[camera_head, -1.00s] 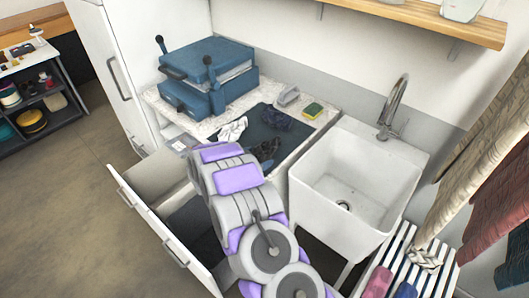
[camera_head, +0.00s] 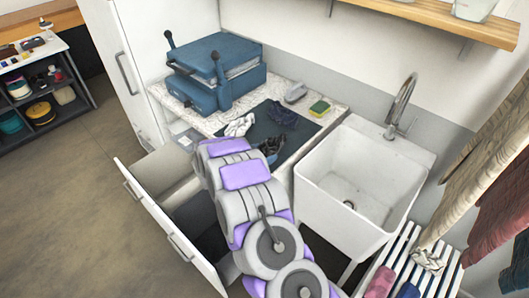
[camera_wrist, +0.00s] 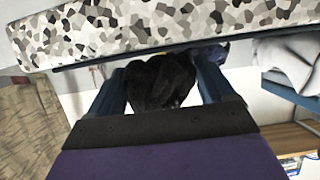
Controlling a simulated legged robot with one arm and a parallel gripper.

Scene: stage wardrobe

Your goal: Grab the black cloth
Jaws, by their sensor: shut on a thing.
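The black cloth (camera_wrist: 160,82) is bunched between the two dark blue fingers of my gripper (camera_wrist: 160,90) in the wrist view. My gripper is shut on it. In the head view a bit of the black cloth (camera_head: 271,147) shows just past the end of my arm, over the front part of the dark mat (camera_head: 262,133). My fingers are mostly hidden behind my arm there. I cannot tell whether the cloth still touches the mat.
A white patterned cloth (camera_head: 239,125) and a dark blue cloth (camera_head: 283,113) lie on the mat. A sponge (camera_head: 319,107) and blue press (camera_head: 216,75) stand on the counter. The sink (camera_head: 362,190) is right; an open drawer (camera_head: 168,230) is left below.

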